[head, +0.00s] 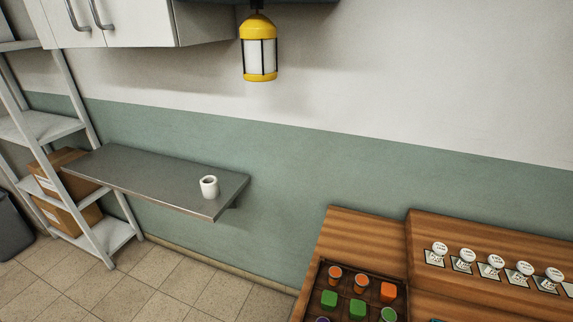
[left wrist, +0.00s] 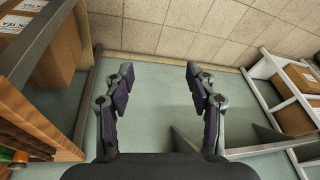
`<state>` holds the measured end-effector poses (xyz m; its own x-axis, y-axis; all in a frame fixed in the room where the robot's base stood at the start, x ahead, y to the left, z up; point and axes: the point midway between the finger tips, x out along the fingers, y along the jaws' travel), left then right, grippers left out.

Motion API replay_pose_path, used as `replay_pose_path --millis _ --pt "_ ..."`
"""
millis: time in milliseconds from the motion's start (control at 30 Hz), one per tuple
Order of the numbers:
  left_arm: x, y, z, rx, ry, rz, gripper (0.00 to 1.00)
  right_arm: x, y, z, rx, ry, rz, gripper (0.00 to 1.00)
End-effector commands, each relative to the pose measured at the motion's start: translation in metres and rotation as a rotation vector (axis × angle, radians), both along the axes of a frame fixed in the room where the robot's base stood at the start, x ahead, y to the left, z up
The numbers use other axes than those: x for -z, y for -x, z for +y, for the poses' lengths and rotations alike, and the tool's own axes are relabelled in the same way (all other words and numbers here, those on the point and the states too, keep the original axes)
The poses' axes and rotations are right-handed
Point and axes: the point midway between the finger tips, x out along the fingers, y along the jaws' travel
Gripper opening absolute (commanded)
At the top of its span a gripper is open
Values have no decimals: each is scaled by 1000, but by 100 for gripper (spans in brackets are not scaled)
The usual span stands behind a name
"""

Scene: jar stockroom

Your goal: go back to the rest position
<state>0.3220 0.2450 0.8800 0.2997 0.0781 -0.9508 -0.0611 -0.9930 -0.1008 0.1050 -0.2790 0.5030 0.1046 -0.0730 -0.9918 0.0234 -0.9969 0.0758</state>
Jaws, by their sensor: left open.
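My left gripper (left wrist: 159,78) shows in the left wrist view, with its two dark fingers spread wide apart. It is open and nothing is between the fingers. Green wall and tiled floor show behind it. Neither of my grippers shows in the head view. My right gripper is in no view.
A wooden counter (head: 365,222) at lower right holds a tray of coloured items and several white-topped jars. A metal wall shelf (head: 140,172) carries a white cup (head: 209,187). A yellow lantern (head: 259,48) hangs above. A white rack (head: 45,126) stands left. Floor (head: 185,282) is clear.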

Motion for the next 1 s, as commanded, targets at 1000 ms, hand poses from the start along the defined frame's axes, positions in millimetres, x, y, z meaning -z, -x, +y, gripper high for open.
replay_pose_path --millis 1000 --pt "377 217 33 -55 16 195 57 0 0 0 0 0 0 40"
